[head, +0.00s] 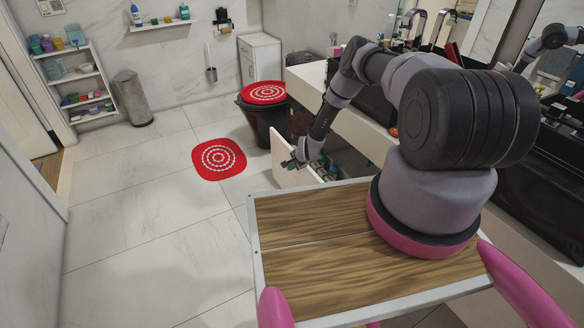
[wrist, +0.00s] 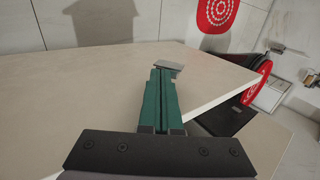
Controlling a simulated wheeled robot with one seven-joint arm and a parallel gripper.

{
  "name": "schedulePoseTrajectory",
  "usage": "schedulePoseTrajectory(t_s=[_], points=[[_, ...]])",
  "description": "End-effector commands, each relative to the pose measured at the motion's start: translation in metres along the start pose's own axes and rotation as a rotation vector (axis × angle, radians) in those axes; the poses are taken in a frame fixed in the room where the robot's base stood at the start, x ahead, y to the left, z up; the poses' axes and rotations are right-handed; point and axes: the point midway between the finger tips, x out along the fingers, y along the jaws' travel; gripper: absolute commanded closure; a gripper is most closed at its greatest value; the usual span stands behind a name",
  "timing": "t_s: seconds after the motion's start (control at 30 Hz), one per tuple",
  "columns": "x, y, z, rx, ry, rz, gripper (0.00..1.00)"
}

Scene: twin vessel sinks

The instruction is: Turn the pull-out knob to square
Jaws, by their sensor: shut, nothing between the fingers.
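The pull-out (head: 283,158) stands open from the counter in the head view, its pale front panel facing the floor area. Several small items show behind the panel. In the wrist view the panel front (wrist: 90,80) fills the left and middle. My gripper (head: 290,164) is at the panel. In the wrist view its green fingers (wrist: 161,72) are shut together, with nothing between them. A small flat grey piece (wrist: 169,66) shows at the fingertips against the panel. It may be the knob, but I cannot tell, nor whether the fingers touch it. The knob is not discernible in the head view.
A round-patterned red mat (head: 219,158) lies on the tiles. The pale counter (head: 308,82) runs along the right. The floor to the left is clear.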

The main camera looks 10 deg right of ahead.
Motion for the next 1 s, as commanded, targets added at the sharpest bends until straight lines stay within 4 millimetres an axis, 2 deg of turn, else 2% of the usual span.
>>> schedulePoseTrajectory(t_s=[1.0], points=[[0.016, 0.009, -0.001, 0.0, 0.003, -0.009, 1.0]])
